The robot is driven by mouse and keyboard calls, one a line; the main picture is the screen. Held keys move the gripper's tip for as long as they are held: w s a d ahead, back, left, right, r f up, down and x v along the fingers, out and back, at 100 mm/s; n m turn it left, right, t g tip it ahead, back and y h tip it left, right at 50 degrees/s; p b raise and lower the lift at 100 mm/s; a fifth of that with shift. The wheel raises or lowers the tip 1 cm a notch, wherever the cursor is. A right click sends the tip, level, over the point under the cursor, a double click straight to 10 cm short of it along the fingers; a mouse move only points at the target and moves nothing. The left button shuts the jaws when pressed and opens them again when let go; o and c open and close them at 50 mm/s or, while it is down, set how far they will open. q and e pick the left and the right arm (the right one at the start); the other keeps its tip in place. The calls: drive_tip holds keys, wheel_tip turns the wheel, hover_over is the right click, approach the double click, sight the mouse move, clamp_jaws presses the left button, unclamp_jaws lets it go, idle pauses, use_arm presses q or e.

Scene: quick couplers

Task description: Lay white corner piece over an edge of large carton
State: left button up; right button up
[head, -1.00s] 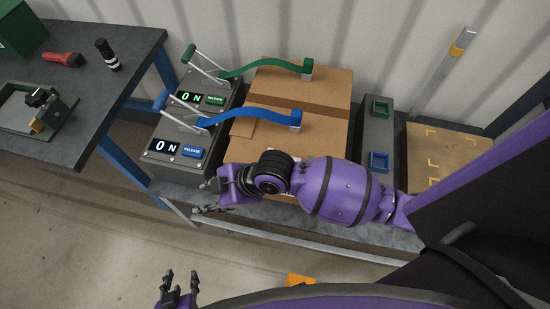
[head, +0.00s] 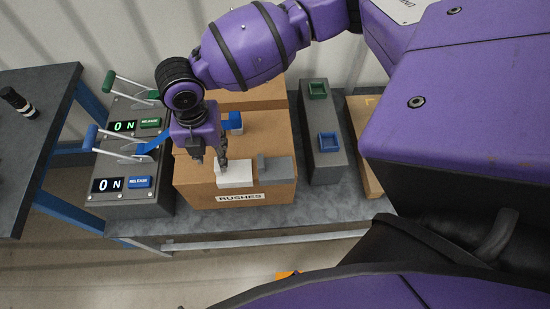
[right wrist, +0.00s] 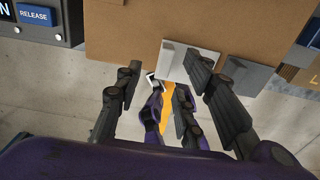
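The brown carton (head: 190,190) labelled BUSHES stands on the bench. The white corner piece (head: 234,176) is at its front top edge, left of a similar grey piece (head: 278,170). My right gripper (head: 210,162) is above the carton's front part, just left of the white piece. In the right wrist view its fingers (right wrist: 160,88) are spread, and one dark finger overlaps the white piece (right wrist: 176,58); contact cannot be told. No piece shows between the fingers.
Left of the carton are control boxes with a green lever (head: 128,86) and a blue lever (head: 112,142). A blue-ended clamp (head: 235,121) sits on the carton behind my gripper. A dark block with green and blue sockets (head: 320,165) stands right. Floor shows in front of the bench.

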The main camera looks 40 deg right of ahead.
sight(217, 164)
drive_tip(key=f, duration=0.5)
drive_tip(key=shift+s+d+f, duration=0.15)
drive_tip(key=shift+d+f, duration=0.25)
drive_tip(key=shift+r, duration=0.1)
clamp_jaws()
